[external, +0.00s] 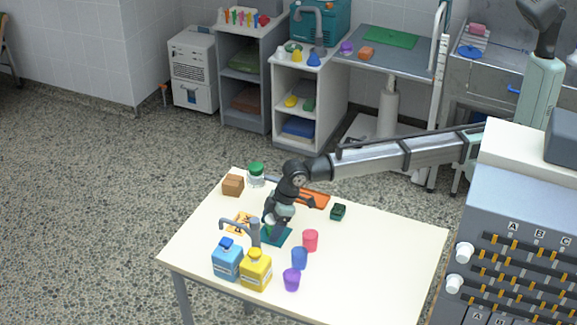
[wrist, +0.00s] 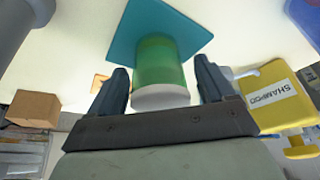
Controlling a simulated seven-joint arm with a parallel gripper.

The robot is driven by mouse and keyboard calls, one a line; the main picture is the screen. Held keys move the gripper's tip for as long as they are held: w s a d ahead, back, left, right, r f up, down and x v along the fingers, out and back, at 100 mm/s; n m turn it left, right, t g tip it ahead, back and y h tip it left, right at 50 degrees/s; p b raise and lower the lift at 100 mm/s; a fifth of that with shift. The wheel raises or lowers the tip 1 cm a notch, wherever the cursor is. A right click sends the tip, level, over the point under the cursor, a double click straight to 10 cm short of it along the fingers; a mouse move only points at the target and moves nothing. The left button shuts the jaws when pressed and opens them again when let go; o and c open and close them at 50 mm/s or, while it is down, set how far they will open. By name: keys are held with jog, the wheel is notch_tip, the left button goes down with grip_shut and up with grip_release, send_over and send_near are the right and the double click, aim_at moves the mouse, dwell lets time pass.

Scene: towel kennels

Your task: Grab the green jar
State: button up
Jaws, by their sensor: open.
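In the wrist view a green jar (wrist: 158,65) with a white end stands on a teal square mat (wrist: 120,42). My gripper (wrist: 162,72) is open, with one finger on each side of the jar; I cannot tell whether either finger touches it. In the external view my gripper (external: 271,226) is low over the teal mat (external: 283,238) and mostly hides the jar. Another jar, clear with a green lid (external: 256,171), stands at the table's far left beside a brown box (external: 233,185).
Blue (external: 227,260) and yellow (external: 256,270) bottles and a grey tap (external: 253,231) stand close in front. Pink (external: 310,240), blue (external: 299,258) and purple (external: 291,279) cups are to the right. An orange tray (external: 314,198) and dark green cube (external: 338,212) lie behind. The table's right side is clear.

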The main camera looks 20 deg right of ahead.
jog(key=shift+f, duration=0.15)
jog(key=c, duration=1.1)
jog(key=shift+o, duration=0.2)
